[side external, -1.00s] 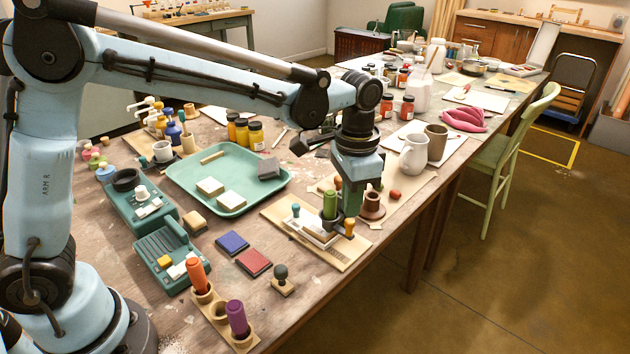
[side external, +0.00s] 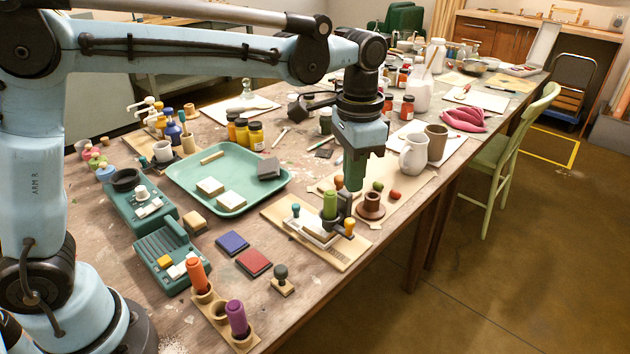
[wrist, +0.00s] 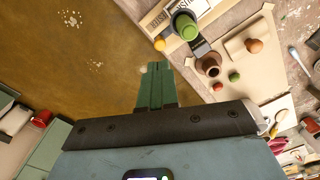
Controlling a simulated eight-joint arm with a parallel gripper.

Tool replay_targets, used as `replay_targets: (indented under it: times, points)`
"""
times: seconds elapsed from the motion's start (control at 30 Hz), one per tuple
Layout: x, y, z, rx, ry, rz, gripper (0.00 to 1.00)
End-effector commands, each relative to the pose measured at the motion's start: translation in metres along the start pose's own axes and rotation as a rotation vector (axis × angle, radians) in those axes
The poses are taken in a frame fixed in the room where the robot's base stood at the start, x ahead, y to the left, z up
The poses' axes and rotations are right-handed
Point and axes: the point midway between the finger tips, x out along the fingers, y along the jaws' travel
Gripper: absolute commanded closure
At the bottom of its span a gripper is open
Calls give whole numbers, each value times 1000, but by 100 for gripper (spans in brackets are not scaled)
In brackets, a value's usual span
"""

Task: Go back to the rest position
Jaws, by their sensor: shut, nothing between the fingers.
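My gripper (side external: 353,188) hangs in the air above the table's right side, its green fingers pointing down. In the wrist view its fingers (wrist: 158,66) are closed together with nothing between them. A green cylinder (side external: 330,205) stands upright in a dark holder on a wooden board (side external: 275,211), just left of and below my fingers. The cylinder also shows in the wrist view (wrist: 187,27), apart from my fingers. No marker of a rest position can be made out.
A brown cup-shaped piece (side external: 371,205) and small red and green balls lie close by the fingers. A white pitcher (side external: 413,155) and a brown mug (side external: 436,142) stand to the right. A green tray (side external: 185,185) lies left. The space above the boards is clear.

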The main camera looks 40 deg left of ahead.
Motion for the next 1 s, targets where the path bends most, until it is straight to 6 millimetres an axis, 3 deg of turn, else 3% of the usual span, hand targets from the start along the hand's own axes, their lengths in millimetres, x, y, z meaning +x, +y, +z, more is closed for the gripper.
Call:
replay_targets:
  times: [0.27, 0.63, 1.0]
  points:
    - [-5, -5, 11, -31, 33, -8, 100]
    - [-17, -31, 83, -231, 265, -66, 100]
    - [5, -43, 154, -430, 505, -133, 100]
